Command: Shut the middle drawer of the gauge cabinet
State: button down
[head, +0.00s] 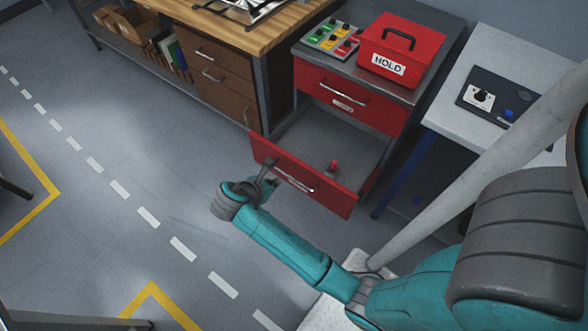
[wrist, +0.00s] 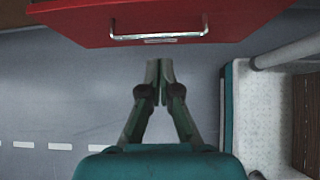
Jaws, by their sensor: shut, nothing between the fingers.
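The red gauge cabinet (head: 318,88) stands right of the wooden bench. One of its drawers, below the shut top drawer (head: 347,97), is pulled far out. This open drawer (head: 325,192) has a red front with a metal handle, which also shows in the wrist view (wrist: 158,38).
A red HOLD box (head: 400,52) and a tray of coloured parts (head: 332,38) sit on the cabinet. A light table (head: 460,95) with a control box (head: 500,97) stands to the right.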

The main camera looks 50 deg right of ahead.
send_near(299, 167)
jog(key=x, duration=0.5)
jog(key=shift+a+f, duration=0.15)
jog(key=shift+f, duration=0.4)
jog(key=shift+d, duration=0.55)
jog(key=d, duration=2.6)
jog(key=shift+w, duration=0.45)
jog(key=shift+a, duration=0.1)
